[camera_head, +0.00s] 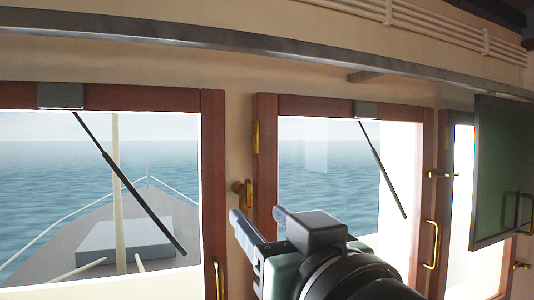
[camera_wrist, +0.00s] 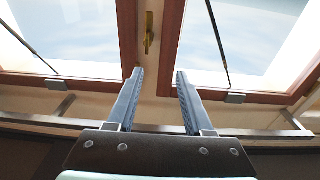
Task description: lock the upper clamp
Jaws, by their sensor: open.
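My gripper (camera_head: 258,214) is raised in front of the post between the left and middle windows, its two fingers apart and empty. A brass clamp (camera_head: 242,194) on that post shows just beyond the fingertips in the head view. In the wrist view, a brass fitting (camera_wrist: 148,35) sits on the post ahead of the open gripper (camera_wrist: 160,76), slightly left of the gap's middle. The fingers look apart from it. Another brass clamp (camera_head: 440,174) is on the right side of the middle window's frame. I cannot tell which of these is the upper clamp.
A metal rail (camera_head: 290,48) runs above the windows. A dark screen (camera_head: 503,170) hangs at the right. Brass handles (camera_head: 431,244) stand out from the wooden frames. A brass hinge (camera_head: 256,136) is above the post's clamp. Wipers (camera_head: 130,185) cross the panes.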

